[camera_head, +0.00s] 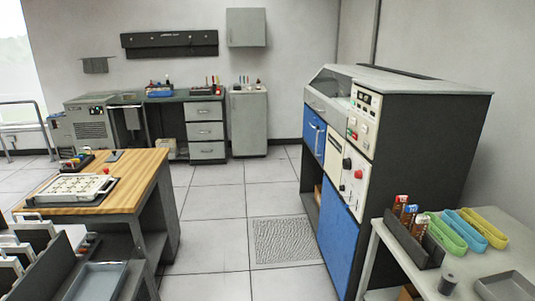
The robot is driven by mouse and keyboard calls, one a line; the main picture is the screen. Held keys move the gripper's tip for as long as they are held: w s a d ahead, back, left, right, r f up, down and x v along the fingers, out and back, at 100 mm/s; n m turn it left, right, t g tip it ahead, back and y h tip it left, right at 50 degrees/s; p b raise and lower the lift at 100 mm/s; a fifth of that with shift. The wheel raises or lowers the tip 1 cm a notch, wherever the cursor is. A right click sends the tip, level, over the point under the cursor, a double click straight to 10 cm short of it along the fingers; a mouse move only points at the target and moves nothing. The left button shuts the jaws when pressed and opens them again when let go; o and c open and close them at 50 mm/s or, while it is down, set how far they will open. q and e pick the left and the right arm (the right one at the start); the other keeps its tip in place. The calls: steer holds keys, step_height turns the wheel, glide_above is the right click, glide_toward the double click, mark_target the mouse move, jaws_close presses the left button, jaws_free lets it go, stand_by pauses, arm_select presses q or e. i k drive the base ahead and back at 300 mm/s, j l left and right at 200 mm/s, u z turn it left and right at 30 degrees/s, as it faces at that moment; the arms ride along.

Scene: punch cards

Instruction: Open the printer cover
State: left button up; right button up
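A large dark machine with blue front panels (312,133) stands right of centre; it looks like the printer, though no label is readable. Its sloped top cover (327,84) has a dark clear window and a grey front edge (321,106), and it appears closed. A silver handle (317,139) shows on the upper blue panel. A cream control panel (361,124) with buttons and knobs is beside it. Neither of my grippers shows in this view.
A wood-topped table (137,178) stands at the left with a white tray on it. The tiled floor (213,217) between is clear, with a textured floor plate (284,241).

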mark_target(330, 80)
steer(key=i, duration=2.9)
